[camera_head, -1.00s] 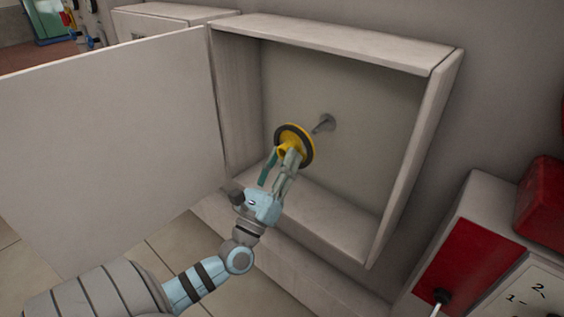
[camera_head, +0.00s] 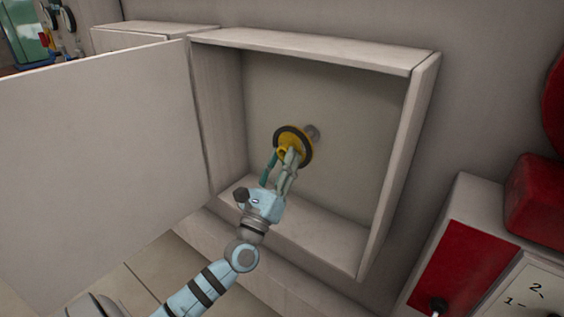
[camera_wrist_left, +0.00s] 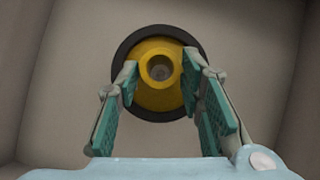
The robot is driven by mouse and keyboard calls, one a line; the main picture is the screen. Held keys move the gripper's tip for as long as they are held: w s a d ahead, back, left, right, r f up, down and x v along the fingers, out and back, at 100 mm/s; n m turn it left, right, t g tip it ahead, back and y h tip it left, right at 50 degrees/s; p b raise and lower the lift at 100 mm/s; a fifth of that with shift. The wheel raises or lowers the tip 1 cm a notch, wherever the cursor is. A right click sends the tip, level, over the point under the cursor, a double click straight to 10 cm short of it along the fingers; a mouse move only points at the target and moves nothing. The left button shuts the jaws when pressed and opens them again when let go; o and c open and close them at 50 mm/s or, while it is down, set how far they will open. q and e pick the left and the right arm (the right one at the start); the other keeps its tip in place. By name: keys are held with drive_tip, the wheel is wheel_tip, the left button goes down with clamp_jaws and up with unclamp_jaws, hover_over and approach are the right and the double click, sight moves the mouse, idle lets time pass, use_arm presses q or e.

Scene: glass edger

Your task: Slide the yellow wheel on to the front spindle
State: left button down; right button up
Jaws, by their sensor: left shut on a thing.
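The yellow wheel (camera_head: 281,143) has a dark rim and a yellow hub facing me. In the left wrist view the wheel (camera_wrist_left: 159,97) fills the space between the fingers, and its hub has a round opening. My left gripper (camera_head: 282,160) is inside the open cabinet, shut on the hub of the wheel. The wheel hides the rest, so I cannot tell whether the spindle is in the bore. My right gripper is not in view.
The cabinet (camera_head: 425,110) has a raised frame around its recess. Its door (camera_head: 100,155) stands open to the left, beside my left arm. A control box with a red panel (camera_head: 465,265) stands at the lower right. The recess around the wheel is otherwise clear.

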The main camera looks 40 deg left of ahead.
use_arm(q)
drive_tip(key=shift+b, duration=0.45)
idle(0.7)
drive_tip(key=shift+w+b, duration=2.15)
drive_tip(key=shift+w, duration=1.5)
drive_tip(key=c, duration=1)
unclamp_jaws()
drive_tip(key=v, duration=1.2)
drive_tip(key=shift+a, duration=0.1)
